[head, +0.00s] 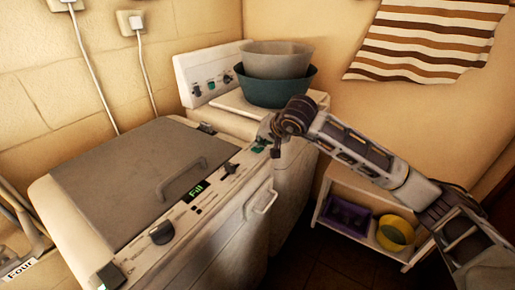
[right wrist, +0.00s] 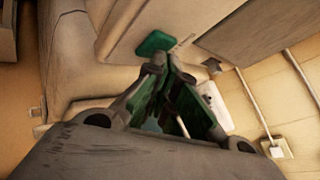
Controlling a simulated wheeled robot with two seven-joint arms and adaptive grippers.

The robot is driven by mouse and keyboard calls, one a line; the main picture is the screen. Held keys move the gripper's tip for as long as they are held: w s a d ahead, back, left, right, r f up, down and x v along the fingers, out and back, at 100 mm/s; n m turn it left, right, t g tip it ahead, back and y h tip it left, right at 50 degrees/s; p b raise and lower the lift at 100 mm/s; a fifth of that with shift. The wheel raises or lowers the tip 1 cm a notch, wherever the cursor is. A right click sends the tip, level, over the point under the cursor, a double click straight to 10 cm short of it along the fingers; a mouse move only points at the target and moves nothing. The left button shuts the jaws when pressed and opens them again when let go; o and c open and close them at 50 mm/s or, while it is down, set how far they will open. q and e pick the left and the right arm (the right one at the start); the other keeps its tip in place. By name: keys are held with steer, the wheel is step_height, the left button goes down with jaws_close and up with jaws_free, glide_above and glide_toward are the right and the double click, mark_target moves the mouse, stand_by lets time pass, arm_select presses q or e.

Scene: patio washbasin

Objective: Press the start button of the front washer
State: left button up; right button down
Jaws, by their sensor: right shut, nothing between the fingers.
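The front washer (head: 60,205) has a grey lid with a handle and a slanted control panel along its front edge. The panel bears a dark knob (head: 162,233), a small display (head: 195,191) lit green with "Fill", and small controls. A green button (head: 259,148) sits at the panel's far right end. My right gripper (head: 275,151) is shut and empty, pointing down beside that end. In the right wrist view a green rounded patch (right wrist: 155,43), seemingly that button, lies just beyond the closed fingertips (right wrist: 163,62). I cannot tell whether they touch it. My left gripper is out of view.
A second white machine (head: 235,112) stands behind, with a grey basin stacked in a teal basin (head: 277,92) on top. A low white shelf (head: 360,184) holds a purple crate (head: 345,216) and a yellow tub (head: 395,232). A striped cloth (head: 420,40) hangs on the wall.

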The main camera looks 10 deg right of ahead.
stand_by(0.8)
steer(key=shift+r, duration=0.85)
steer(key=shift+r+p, duration=0.1)
steer(key=shift+p, duration=0.2)
